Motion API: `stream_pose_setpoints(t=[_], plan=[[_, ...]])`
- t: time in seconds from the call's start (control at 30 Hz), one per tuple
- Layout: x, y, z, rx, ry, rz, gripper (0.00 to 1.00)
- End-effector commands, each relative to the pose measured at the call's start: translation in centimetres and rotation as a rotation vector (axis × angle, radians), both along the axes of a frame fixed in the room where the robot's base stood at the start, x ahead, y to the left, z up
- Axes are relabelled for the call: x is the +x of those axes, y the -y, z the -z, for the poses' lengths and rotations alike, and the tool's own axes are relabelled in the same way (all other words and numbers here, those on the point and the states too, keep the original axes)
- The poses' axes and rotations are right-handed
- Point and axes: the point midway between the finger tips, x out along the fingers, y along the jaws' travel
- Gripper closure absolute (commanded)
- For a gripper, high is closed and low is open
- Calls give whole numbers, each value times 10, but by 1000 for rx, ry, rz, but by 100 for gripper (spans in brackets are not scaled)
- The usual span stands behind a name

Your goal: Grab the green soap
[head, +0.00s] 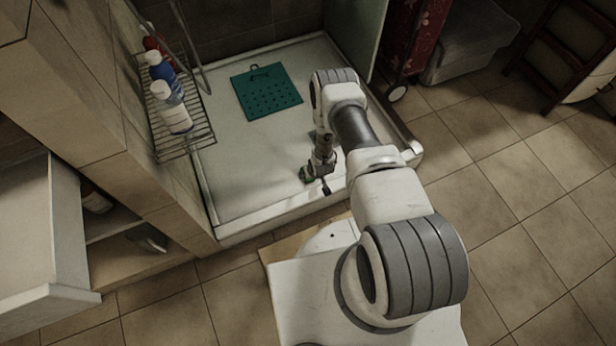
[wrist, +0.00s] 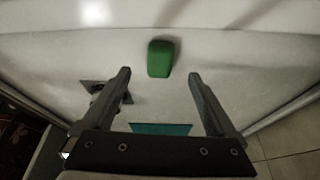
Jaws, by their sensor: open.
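The green soap (wrist: 161,58) is a rounded block lying on the white shower tray. In the wrist view it sits just beyond the fingertips and lines up with the gap between them. In the head view only a small part of the soap (head: 306,175) shows beside my gripper (head: 321,182), near the tray's front edge. In the wrist view the fingers of my gripper (wrist: 159,76) are spread, with nothing held between them. Whether the fingertips are level with the soap's height is hard to tell.
The shower tray (head: 235,175) has a raised rim. A teal perforated mat (head: 267,92) lies farther back in it. A wire rack (head: 190,139) with several bottles hangs at the left. A glass panel (head: 357,35) stands at the back right. The tray's left part is clear.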

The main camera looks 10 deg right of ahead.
Motion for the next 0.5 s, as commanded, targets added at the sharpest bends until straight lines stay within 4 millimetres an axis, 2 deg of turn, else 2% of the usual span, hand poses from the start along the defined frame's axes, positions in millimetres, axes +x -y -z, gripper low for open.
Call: stream_pose_setpoints(t=[0.03,0.27,0.5], plan=[[3,-1,10,0,1,0,7],[8,-1,22,0,0,0,7],[14,-2,55,1,0,0,7]])
